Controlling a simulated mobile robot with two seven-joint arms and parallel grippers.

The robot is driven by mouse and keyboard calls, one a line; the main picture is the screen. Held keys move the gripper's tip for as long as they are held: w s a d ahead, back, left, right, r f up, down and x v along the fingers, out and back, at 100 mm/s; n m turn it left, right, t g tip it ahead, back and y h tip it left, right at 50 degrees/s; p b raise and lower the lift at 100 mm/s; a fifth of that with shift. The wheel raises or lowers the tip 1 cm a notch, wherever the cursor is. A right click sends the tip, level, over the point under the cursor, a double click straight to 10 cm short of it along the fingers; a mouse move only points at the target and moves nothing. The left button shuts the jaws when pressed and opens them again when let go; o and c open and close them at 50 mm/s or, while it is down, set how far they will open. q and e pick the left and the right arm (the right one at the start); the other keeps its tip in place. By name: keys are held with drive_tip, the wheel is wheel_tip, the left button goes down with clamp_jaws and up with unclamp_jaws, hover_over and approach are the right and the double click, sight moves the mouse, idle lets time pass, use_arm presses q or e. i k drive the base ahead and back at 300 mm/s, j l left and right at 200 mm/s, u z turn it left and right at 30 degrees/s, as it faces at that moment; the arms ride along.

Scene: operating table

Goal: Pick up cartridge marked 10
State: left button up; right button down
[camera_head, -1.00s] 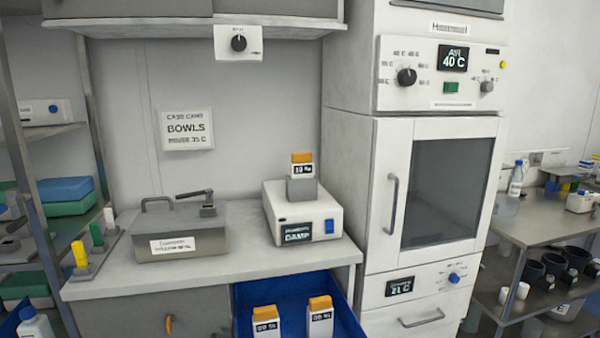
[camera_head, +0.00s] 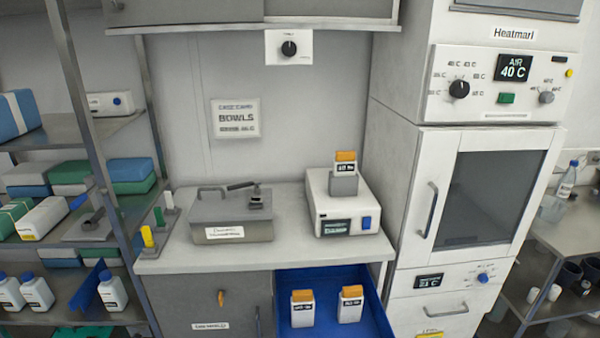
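Three white cartridges with orange caps and dark labels are in view. One cartridge (camera_head: 345,162) stands upright in the grey socket (camera_head: 344,185) on top of a white box-shaped device (camera_head: 340,204). Two more stand upright in an open blue drawer or bin below the counter: a left cartridge (camera_head: 302,309) and a right cartridge (camera_head: 350,304). The numbers on the labels are too blurred to read surely, so I cannot tell which is marked 10. Neither of my grippers is in view.
A grey lidded metal box (camera_head: 231,217) sits on the counter (camera_head: 285,255) left of the device. A tall white warming cabinet (camera_head: 420,200) stands right of it. Shelves (camera_head: 75,135) with packs and bottles stand at left. A side table (camera_head: 570,240) is at right.

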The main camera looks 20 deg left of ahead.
sight(344, 164)
drive_tip(key=i+l+u, duration=0.35)
drive_tip(key=l+u, duration=0.15)
drive_tip(key=i+l+u, duration=0.25)
drive_tip(key=l, duration=0.2)
drive_tip(key=l+u, duration=0.5)
drive_tip(key=l, duration=0.2)
drive_tip(key=i, duration=0.05)
